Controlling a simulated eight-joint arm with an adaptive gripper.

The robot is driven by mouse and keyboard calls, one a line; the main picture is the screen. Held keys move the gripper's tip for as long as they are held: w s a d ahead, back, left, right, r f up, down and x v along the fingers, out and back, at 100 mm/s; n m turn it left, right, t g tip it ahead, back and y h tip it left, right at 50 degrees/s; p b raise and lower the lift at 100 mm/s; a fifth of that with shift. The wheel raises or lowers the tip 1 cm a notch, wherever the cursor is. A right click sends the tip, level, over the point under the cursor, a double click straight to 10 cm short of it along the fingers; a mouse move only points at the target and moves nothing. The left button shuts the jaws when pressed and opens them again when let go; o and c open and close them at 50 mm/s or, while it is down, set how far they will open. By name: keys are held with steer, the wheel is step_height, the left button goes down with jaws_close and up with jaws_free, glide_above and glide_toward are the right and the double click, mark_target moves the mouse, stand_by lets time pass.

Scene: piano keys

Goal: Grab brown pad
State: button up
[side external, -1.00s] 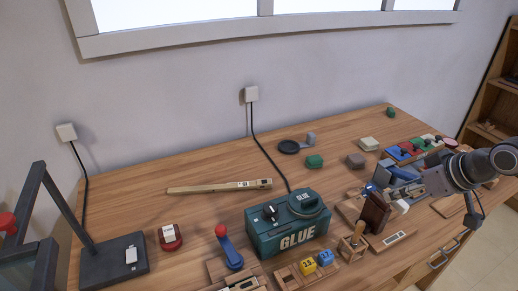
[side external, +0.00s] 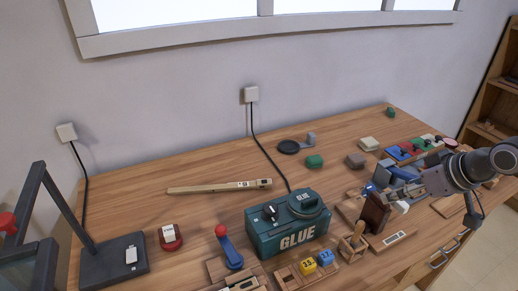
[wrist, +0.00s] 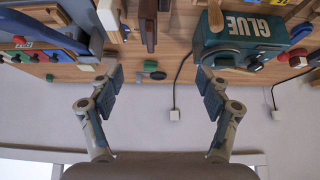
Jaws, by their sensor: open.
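The brown pad (side external: 355,160) looks like a small grey-brown block lying on the wooden table (side external: 210,165), right of a green pad (side external: 314,161) and left of a beige pad (side external: 369,143). My gripper (side external: 388,182) reaches in from the right, above the table and nearer the camera than the brown pad, apart from it. In the wrist view my gripper (wrist: 160,92) has its two fingers wide apart with nothing between them. The small pads show there near the table's far edge, with the green one (wrist: 150,65) near the middle.
A green glue machine (side external: 290,222) stands left of my gripper. A dark brown upright piece (side external: 375,213) and wooden fixtures stand close below it. A black round holder (side external: 289,147) lies behind the green pad. A coloured key row (side external: 410,150) is at the right.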

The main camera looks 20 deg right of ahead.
steer(key=w+d+r+m+g+h, duration=0.1)
steer(key=w+d+r+m+g, duration=0.1)
steer(key=w+r+m, duration=0.35)
steer(key=m+g+h, duration=0.4)
steer(key=m+g, duration=0.2)
steer(key=m, duration=0.8)
glide_above(355, 158)
steer(key=a, duration=0.2)
step_height(355, 158, down, 18)
steer(key=shift+a+f, duration=0.1)
steer(key=shift+w+x, duration=0.15)
steer(key=shift+x, duration=1.1)
steer(key=shift+w+x, duration=0.1)
steer(key=shift+x, duration=1.2)
steer(key=shift+a, duration=0.2)
steer(key=c, duration=1.2)
